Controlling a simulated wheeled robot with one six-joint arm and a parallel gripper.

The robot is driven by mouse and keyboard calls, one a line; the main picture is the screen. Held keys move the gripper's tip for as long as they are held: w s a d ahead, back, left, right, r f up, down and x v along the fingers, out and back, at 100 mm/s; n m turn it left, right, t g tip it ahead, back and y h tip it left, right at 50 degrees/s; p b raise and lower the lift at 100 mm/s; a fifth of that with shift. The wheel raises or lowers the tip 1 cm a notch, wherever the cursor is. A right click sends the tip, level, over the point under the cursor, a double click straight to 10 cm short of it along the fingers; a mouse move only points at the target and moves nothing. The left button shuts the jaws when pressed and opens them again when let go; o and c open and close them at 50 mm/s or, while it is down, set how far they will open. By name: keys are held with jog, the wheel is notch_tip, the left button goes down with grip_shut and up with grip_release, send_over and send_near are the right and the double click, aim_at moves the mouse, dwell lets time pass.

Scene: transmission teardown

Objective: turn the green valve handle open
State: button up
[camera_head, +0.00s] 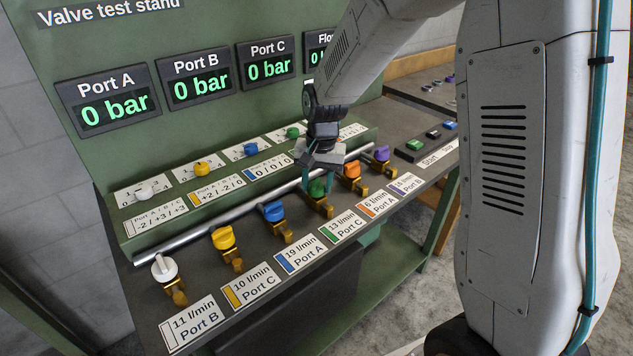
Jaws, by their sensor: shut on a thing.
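The green valve handle (317,188) sits on a brass valve in the front row of the test stand, behind the label reading 13 l/min Port C (343,229). My gripper (318,172) reaches down from above and is shut on the green handle. The fingers partly hide the handle, so its exact angle cannot be told. The Port C display (267,66) reads 0 bar.
Blue (273,211), yellow (223,238) and white (164,268) handles stand to the left; orange (352,170) and purple (382,154) stand close on the right. A metal rail (215,228) runs behind the row. Start and stop buttons (433,135) sit farther right.

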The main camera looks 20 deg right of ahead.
aim_at(318, 180)
jog(key=n, duration=0.5)
jog(key=shift+n, duration=0.3)
jog(key=n, duration=0.5)
jog(key=shift+n+g, duration=0.4)
jog(key=o, duration=1)
jog(key=shift+c, duration=0.2)
jog(key=shift+w+r, duration=0.1)
jog(key=r, duration=0.7)
jog(key=shift+w+d+r, duration=0.1)
jog(key=shift+d+r, duration=0.1)
jog(key=shift+r, duration=0.15)
